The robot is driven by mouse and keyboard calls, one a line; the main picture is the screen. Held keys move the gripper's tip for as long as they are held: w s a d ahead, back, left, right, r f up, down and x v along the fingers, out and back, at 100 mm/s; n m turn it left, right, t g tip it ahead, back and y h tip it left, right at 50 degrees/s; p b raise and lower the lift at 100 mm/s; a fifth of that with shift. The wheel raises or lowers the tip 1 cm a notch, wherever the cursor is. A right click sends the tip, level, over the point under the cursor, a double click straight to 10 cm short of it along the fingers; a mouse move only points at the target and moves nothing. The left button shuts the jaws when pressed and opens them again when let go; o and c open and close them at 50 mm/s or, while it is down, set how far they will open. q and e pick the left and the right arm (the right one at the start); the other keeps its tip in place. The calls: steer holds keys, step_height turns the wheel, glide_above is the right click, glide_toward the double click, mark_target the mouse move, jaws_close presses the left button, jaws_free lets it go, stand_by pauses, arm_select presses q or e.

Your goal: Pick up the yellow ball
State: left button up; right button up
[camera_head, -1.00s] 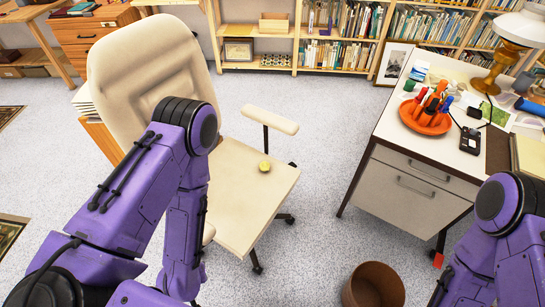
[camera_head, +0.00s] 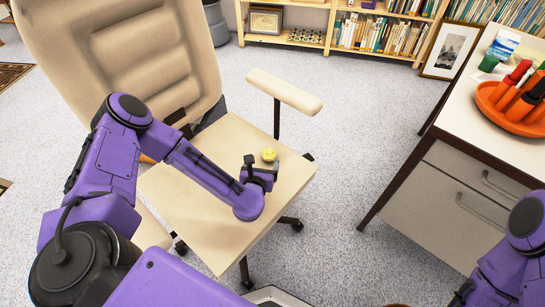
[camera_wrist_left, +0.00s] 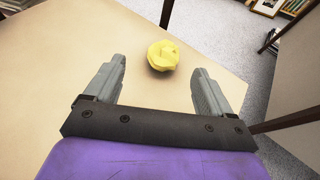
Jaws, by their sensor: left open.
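The yellow ball (camera_head: 269,154) rests on the cream seat of the office chair (camera_head: 215,222), towards its right side. My left gripper (camera_head: 262,164) is over the seat, right beside the ball on its near side. In the left wrist view the ball (camera_wrist_left: 163,55) lies just beyond the two grey fingertips, roughly centred between them. The left gripper (camera_wrist_left: 158,75) is open and empty, its fingers spread wider than the ball. My right arm (camera_head: 510,250) shows at the lower right; its gripper cannot be made out.
The chair's tall back (camera_head: 130,60) rises behind my left arm, and an armrest (camera_head: 285,91) stands beyond the ball. A white desk (camera_head: 445,190) with an orange pen tray (camera_head: 515,108) is at right. Carpet (camera_head: 345,145) lies open between chair and desk.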

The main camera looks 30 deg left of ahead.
mark_target(268, 156)
arm_select(q)
steer(key=x, duration=0.5)
steer(key=b+x, duration=0.1)
steer(key=x, duration=0.2)
steer(key=shift+w+d+f, duration=0.15)
steer(key=shift+w+d, duration=0.2)
steer(key=c, duration=1.1)
